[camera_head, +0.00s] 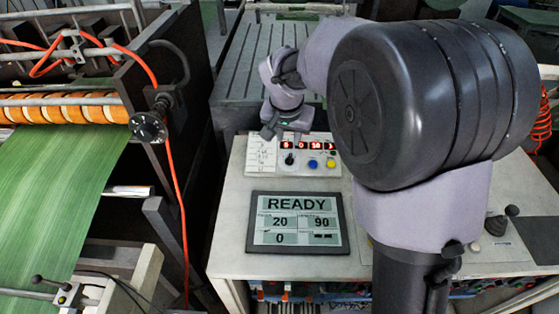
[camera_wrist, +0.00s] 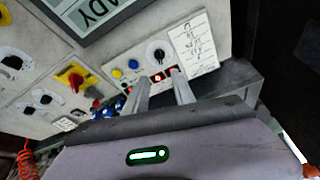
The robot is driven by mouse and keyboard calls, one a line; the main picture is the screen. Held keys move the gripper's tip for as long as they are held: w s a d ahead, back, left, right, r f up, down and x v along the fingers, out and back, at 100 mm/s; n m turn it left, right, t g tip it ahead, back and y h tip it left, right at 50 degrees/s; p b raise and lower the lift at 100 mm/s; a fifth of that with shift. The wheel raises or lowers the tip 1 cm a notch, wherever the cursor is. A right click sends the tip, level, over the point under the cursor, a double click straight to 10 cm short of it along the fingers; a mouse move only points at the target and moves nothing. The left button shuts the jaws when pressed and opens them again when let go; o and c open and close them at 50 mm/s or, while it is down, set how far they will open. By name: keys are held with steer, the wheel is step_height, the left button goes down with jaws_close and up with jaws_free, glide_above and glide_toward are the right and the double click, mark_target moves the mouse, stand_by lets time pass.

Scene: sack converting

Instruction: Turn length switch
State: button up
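A small white control box (camera_head: 300,170) with a row of red digits stands on the bench behind the display. It carries a black rotary knob (camera_head: 289,159), a blue button (camera_head: 313,163) and a yellow button (camera_head: 331,163). In the wrist view the knob (camera_wrist: 158,52) has a white dial plate around it; its label is too small to read, so I cannot tell which control is the length switch. My gripper (camera_wrist: 160,77) is open and empty, its fingers apart in front of the red digits, with the knob beyond the tips. In the head view my gripper (camera_head: 283,132) is just behind the box.
A display (camera_head: 297,222) reading READY, 20, 90 and 0 lies in front of the box. The wrist view shows a red-and-yellow switch (camera_wrist: 75,80) and other black dials (camera_wrist: 12,62). A green sheet (camera_head: 50,200) runs through a machine on the left.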

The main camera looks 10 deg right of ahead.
mark_target(290, 157)
steer(key=b+x, duration=0.2)
steer(key=x, duration=1.1)
steer(key=shift+s+f+b, duration=0.1)
steer(key=shift+b, duration=0.25)
jaws_close()
